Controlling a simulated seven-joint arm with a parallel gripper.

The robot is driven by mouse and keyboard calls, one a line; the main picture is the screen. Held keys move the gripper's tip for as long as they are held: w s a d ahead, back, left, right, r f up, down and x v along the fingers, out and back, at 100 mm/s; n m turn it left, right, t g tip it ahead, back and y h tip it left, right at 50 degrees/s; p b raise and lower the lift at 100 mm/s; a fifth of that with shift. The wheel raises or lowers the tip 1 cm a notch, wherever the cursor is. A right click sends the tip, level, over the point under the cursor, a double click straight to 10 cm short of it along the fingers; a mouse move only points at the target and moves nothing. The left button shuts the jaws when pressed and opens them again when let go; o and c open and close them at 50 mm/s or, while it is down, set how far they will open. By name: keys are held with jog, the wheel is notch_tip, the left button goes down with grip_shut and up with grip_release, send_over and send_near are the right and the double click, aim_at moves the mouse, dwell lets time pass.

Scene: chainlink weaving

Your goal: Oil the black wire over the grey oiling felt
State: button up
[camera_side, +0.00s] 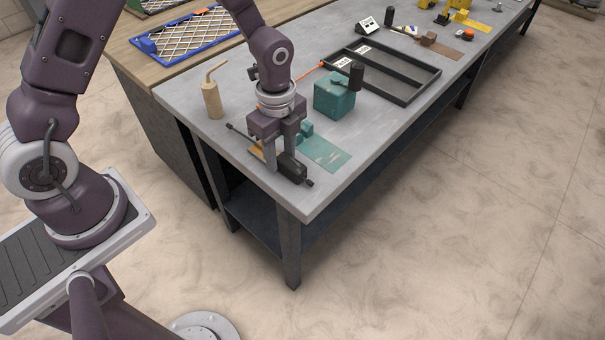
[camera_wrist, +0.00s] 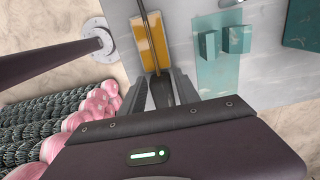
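The black wire (camera_wrist: 143,14) runs as a thin dark line across an orange pad (camera_wrist: 152,47) toward my gripper in the wrist view. In the side view, its far end (camera_side: 232,128) reaches past the orange pad (camera_side: 256,151) on the near part of the bench. A black block (camera_side: 294,170) lies in line with it, near the table edge. My gripper (camera_side: 279,158) points down with one finger on each side of this block; it also shows in the wrist view (camera_wrist: 160,90). I cannot tell whether the fingers press on it. I cannot pick out a grey felt.
A teal mat (camera_side: 328,155) with teal blocks (camera_side: 305,131) is close on the right. A teal box (camera_side: 334,97) and a wooden bottle-shaped thing (camera_side: 212,100) stand farther back. A black frame (camera_side: 412,88) lies beyond. The bench edge (camera_side: 311,214) is close in front.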

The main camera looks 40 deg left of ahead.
aim_at(279, 155)
jog(key=shift+o, duration=1.1)
jog(key=shift+r, duration=0.4)
jog(key=shift+n, duration=0.3)
notch_tip(279, 155, up, 8)
jog(key=shift+s+a+f, duration=0.1)
jog(key=shift+s, duration=0.05)
jog(key=s+a+r+n+t, duration=0.35)
jog(key=s+r+n, duration=0.75)
jog(key=r, duration=0.4)
jog(key=s+r+n+t, duration=0.2)
jog(key=s+n, duration=0.4)
jog(key=s, duration=0.2)
jog(key=shift+s+d, duration=0.3)
jog(key=shift+d, duration=0.15)
